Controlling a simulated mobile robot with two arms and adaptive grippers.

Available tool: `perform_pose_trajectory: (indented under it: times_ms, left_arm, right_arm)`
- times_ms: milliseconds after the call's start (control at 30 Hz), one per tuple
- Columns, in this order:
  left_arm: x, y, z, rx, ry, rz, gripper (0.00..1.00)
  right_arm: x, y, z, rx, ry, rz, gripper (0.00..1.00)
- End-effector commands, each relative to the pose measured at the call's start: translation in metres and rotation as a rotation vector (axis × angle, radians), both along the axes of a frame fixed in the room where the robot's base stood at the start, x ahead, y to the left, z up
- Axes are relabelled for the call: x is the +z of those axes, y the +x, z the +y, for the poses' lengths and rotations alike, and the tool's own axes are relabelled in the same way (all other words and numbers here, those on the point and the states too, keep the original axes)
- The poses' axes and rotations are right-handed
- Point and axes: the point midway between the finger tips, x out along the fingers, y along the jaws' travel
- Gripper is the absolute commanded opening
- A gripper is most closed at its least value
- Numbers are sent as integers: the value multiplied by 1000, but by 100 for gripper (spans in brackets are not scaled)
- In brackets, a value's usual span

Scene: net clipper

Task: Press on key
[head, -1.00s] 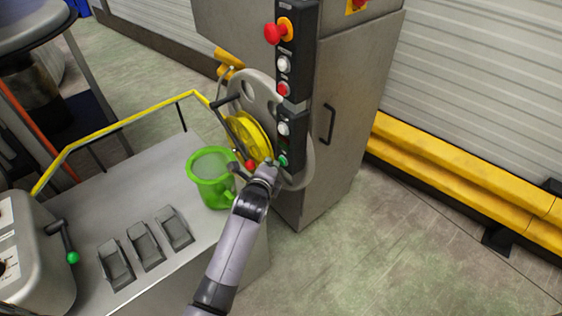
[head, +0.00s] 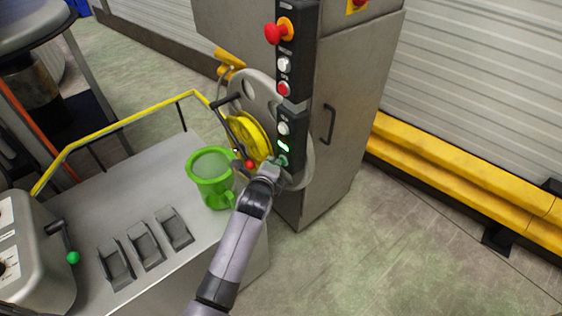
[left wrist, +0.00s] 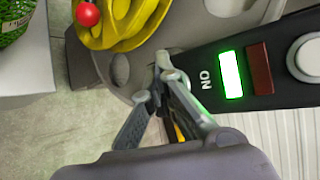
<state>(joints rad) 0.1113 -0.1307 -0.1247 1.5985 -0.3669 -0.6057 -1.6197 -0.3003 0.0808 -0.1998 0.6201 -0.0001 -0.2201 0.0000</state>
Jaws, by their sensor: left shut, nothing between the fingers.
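The black control panel (head: 294,90) stands upright on the grey cabinet. The ON label (left wrist: 205,78) shows near its lower end, beside a brightly lit green lamp (head: 284,147), also in the left wrist view (left wrist: 231,75). My left gripper (head: 277,164) is shut and empty, with its fingertips at the panel's lower end over the lowest button. In the left wrist view the fingertips (left wrist: 164,68) lie against the rounded panel end beside the ON label. They mostly hide the ON key, so contact is not clear. My right gripper is not in view.
A red emergency knob (head: 279,31) and several round buttons sit higher on the panel. A yellow reel (head: 250,138) is beside it. A green basket (head: 210,178) and several grey pedals stand on the grey surface to the left. Open floor lies to the right.

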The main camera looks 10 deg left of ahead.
Motion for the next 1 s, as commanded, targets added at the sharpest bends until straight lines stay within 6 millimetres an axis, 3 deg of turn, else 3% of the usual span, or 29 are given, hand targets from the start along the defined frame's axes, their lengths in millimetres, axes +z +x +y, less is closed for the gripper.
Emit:
perform_pose_trajectory:
  times_ms: [500, 833, 1000]
  left_arm:
    - [2, -13, 9, -1, 1, 0, 0]
    - [0, -14, 10, -1, 0, 0, 0]
    - [3, -23, 18, 0, 1, 1, 0]
  right_arm:
    - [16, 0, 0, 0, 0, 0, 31]
    - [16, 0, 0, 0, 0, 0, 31]
    - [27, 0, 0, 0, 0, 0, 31]
